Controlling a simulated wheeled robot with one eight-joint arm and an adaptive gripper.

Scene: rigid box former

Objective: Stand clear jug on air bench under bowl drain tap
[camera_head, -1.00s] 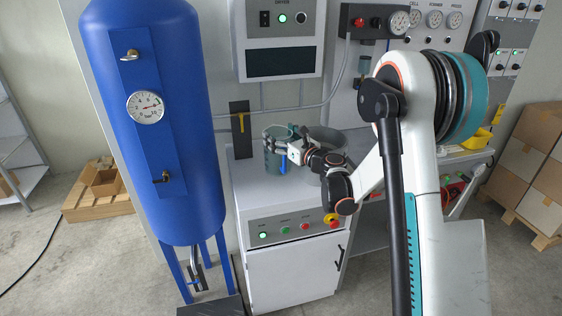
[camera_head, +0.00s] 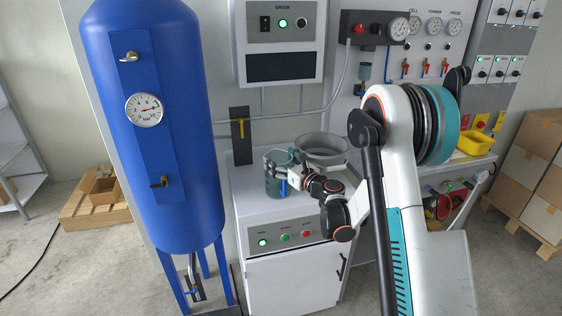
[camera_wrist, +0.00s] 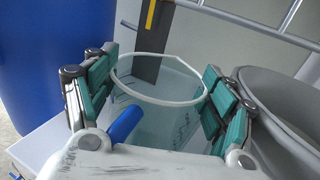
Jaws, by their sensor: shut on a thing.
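The clear jug (camera_head: 279,184) is greenish and see-through, with a white rim and a blue handle. It is upright on or just above the white bench top beside the blue tank; I cannot tell whether it touches. In the wrist view the jug (camera_wrist: 160,95) sits between the teal pads of my gripper (camera_wrist: 160,100), which is shut on it. The head view shows my gripper (camera_head: 283,168) around the jug. The grey bowl (camera_head: 322,146) is right of the jug, and its wall also shows in the wrist view (camera_wrist: 285,120). The drain tap is not visible.
The blue tank (camera_head: 150,200) stands close on the left. A dark upright plate with a yellow lever (camera_head: 241,135) is behind the jug. A dryer panel (camera_head: 278,40) hangs above. Bare white bench top (camera_head: 240,176) shows left of the jug.

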